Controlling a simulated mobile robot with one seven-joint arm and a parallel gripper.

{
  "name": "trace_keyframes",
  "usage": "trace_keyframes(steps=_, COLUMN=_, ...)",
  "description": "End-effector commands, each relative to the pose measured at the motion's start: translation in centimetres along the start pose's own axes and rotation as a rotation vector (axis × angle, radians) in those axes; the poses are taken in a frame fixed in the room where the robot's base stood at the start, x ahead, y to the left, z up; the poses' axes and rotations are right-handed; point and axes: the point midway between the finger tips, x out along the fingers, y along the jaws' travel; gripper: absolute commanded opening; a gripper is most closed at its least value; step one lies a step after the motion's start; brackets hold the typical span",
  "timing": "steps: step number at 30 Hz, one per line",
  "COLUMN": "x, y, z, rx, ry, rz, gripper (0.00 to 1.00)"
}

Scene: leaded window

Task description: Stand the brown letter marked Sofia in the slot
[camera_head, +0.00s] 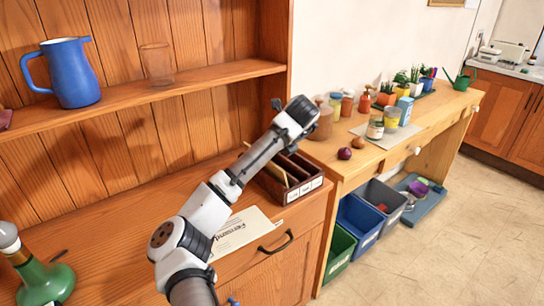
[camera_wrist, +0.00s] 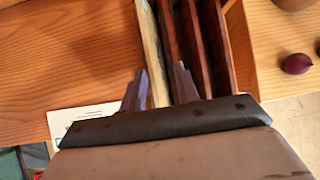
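The letter rack (camera_head: 284,199) is a dark red-brown wooden box with several upright dividers and white labels on its front, too small to read. It stands at the right end of the wooden cabinet top. In the wrist view its dividers (camera_wrist: 217,45) run away from me. A tan, pale-edged upright strip (camera_wrist: 151,50), probably the brown letter, is along the rack's left side; I cannot tell whether it is inside a slot, and no name shows. My gripper (camera_wrist: 160,82) is open, its fingertips apart on either side of this strip. In the head view my arm hides the fingers.
A white printed paper (camera_head: 240,232) lies flat left of the rack. A blue jug (camera_head: 72,73) and a glass (camera_head: 157,63) stand on the shelf. A purple onion (camera_head: 344,154) lies on the right-hand bench, beside plants and jars.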

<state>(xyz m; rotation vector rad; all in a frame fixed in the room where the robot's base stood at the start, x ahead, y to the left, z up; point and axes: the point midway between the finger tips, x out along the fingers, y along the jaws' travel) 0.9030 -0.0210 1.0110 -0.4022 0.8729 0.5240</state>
Motion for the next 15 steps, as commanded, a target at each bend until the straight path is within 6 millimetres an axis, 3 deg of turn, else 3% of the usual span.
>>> trace_keyframes(steps=9, x=-7.5, y=-0.1, z=-0.1, rx=0.002, ry=-0.002, rz=-0.003, gripper=0.31)
trace_keyframes(steps=15, x=-10.2, y=0.0, z=0.1, rx=0.001, ry=-0.003, rz=0.000, gripper=0.31)
